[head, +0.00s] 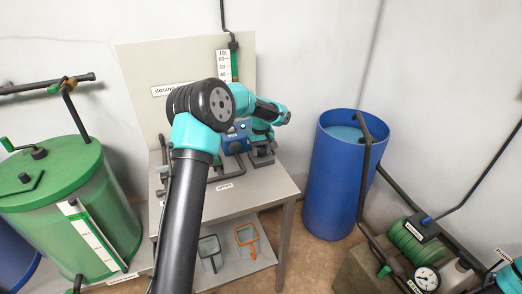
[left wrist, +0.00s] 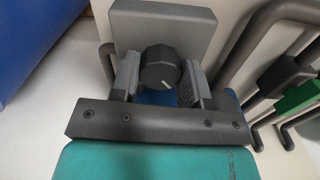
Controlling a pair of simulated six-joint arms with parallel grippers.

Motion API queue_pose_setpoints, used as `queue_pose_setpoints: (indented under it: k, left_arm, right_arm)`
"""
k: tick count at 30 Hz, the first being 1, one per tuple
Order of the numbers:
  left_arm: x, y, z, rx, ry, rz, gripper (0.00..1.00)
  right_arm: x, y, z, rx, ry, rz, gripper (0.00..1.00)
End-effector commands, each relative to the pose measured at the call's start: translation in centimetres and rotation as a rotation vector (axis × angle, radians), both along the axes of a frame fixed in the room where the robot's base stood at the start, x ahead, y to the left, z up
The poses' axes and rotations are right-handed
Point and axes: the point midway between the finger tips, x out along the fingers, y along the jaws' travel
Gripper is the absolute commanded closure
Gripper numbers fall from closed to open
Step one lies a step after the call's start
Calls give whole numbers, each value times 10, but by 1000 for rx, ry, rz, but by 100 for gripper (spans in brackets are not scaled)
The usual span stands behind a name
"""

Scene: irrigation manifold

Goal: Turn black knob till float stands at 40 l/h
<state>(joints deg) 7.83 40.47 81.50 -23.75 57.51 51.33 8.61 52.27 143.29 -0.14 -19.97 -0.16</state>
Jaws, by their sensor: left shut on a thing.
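In the head view the left gripper (head: 262,155) is down at the bench by a blue pump body (head: 236,138); the knob cannot be made out there. The flow scale (head: 223,66), marked l/h, stands beside a green-lined tube (head: 234,66) on the back panel. Its lower part is hidden behind my arm, and I cannot see the float.
The bench (head: 270,183) carries pipework around the pump. A blue barrel (head: 344,180) of liquid stands to its right and a green tank (head: 70,215) to its left.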

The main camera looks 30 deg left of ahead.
Motion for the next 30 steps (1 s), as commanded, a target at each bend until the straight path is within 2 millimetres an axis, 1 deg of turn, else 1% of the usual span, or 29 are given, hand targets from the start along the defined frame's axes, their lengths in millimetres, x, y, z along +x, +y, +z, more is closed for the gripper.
queue_pose_setpoints:
  k: [6, 16, 17, 18, 24, 30]
  left_arm:
    - [0, 0, 0, 0, 0, 35, 82]
    - [0, 0, 0, 0, 0, 36, 82]
    - [0, 0, 0, 0, 0, 36, 56]
    - [0, 0, 0, 0, 0, 36, 52]
    - [0, 0, 0, 0, 0, 36, 33]
    - [0, 0, 0, 0, 0, 36, 32]
  right_arm:
    - [0, 0, 0, 0, 0, 0, 100]
    - [0, 0, 0, 0, 0, 0, 100]
    - [0, 0, 0, 0, 0, 0, 100]
    - [0, 0, 0, 0, 0, 0, 100]
    - [0, 0, 0, 0, 0, 0, 100]
    - [0, 0, 0, 0, 0, 0, 100]
